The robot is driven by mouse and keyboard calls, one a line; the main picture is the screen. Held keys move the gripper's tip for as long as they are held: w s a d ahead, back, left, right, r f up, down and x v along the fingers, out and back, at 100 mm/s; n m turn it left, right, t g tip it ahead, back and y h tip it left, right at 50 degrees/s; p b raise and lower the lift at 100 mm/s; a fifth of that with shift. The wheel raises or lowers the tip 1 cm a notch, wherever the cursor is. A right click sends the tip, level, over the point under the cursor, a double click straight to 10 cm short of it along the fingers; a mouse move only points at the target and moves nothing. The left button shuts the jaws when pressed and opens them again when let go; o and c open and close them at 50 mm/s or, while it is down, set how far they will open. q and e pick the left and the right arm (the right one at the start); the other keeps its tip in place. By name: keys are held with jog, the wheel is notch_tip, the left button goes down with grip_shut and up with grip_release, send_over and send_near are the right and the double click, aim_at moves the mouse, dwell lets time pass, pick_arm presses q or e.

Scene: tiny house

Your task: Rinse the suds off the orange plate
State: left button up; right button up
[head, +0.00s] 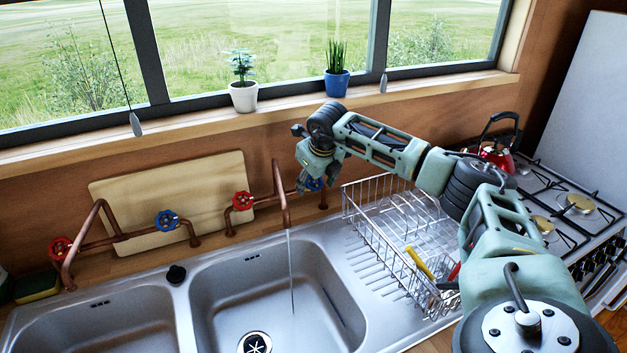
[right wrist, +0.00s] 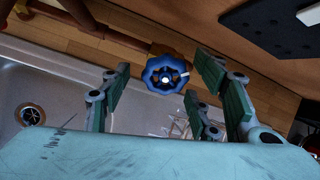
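No orange plate shows in either view. My right gripper (head: 308,180) is by the wall behind the right sink basin (head: 266,285), at the right-hand blue valve knob (head: 316,184), which it partly hides in the head view. In the right wrist view my right gripper (right wrist: 165,100) has its fingers spread apart, with the blue knob (right wrist: 166,76) between and beyond them. I cannot tell whether a finger touches it. A thin stream of water (head: 291,265) runs from the right copper faucet (head: 281,190) into the basin. My left gripper is not in view.
A wire dish rack (head: 385,235) holds a yellow-handled tool (head: 420,262). A red kettle (head: 497,157) stands on the stove (head: 560,215). A cutting board (head: 165,200) leans behind the faucets. Two potted plants stand on the sill. The left basin (head: 110,325) looks empty.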

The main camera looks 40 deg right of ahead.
jog(key=shift+r, duration=0.1)
jog(key=v, duration=1.2)
